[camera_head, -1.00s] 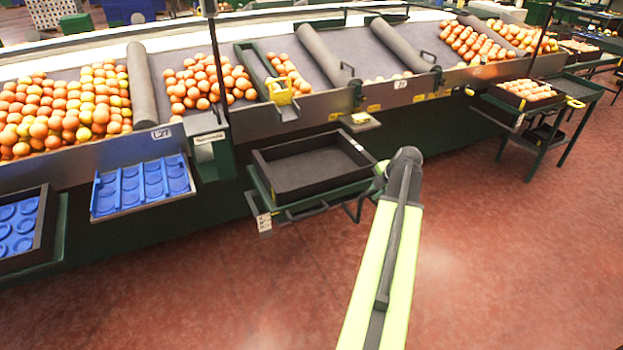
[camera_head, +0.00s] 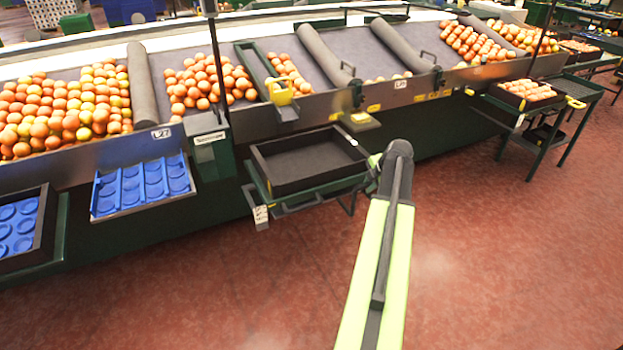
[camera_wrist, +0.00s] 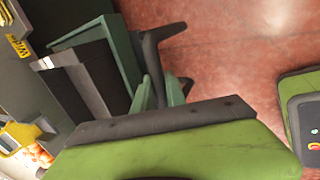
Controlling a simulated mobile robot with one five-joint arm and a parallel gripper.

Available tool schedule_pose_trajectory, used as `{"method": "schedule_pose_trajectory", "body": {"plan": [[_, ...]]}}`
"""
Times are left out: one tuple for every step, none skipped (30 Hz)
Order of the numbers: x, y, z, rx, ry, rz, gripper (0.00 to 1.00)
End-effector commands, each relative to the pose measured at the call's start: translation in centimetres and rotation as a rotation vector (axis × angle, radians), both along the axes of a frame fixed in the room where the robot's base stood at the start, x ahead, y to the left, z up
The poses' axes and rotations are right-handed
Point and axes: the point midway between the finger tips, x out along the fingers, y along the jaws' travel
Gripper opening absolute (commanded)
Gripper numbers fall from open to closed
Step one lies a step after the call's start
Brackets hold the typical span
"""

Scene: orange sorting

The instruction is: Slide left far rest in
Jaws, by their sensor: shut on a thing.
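The rest (camera_head: 262,191) is a green shelf with a dark frame below it, jutting from the front of the sorting line. A black crate (camera_head: 310,187) stands on it and looks empty. My gripper (camera_head: 376,163) is at the rest's right end, mostly hidden behind my own arm. In the wrist view, my gripper's green fingers (camera_wrist: 160,92) are closed around a dark forked bar (camera_wrist: 153,58) beside the green shelf edge (camera_wrist: 122,55). The exact contact is partly hidden by my wrist.
Blue trays (camera_head: 143,187) sit at the left. Sloping bins with oranges (camera_head: 65,112) run along the line above. A yellow-topped box (camera_head: 361,121) juts out above the rest. A stand with a filled crate (camera_head: 525,102) is at the right. The red floor (camera_head: 500,250) is clear.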

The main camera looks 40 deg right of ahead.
Motion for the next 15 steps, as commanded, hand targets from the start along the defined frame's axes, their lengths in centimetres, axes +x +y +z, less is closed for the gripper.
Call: {"method": "schedule_pose_trajectory", "body": {"plan": [[0.3,-0.3,0.1,-0.003,-0.003,-0.002,0.0],[0.5,-0.3,0.1,-0.003,-0.003,-0.002,0.0],[0.7,-0.4,0.1,-0.003,-0.003,-0.002,0.0],[0.8,-0.4,0.1,-0.003,-0.003,-0.002,0.0],[1.0,-0.5,0.1,-0.004,-0.003,-0.001,0.0],[1.2,-0.6,0.1,-0.004,-0.003,-0.001,0.0],[1.3,-0.6,0.1,-0.004,-0.003,-0.001,0.0],[1.5,-0.7,0.1,-0.004,-0.003,-0.001,0.0],[1.6,-0.7,0.1,-0.004,-0.003,-0.001,0.0],[1.8,-0.8,0.1,-0.004,-0.003,-0.001,0.0],[1.9,-0.8,0.1,-0.004,-0.003,-0.001,0.0],[2.1,-0.9,0.1,-0.005,-0.003,-0.002,0.0],[2.2,-1.0,0.1,-0.005,-0.003,-0.002,0.0],[2.4,-1.0,0.1,-0.004,-0.003,-0.003,0.0],[2.5,-1.1,0.1,-0.004,-0.003,-0.003,0.0]]}}
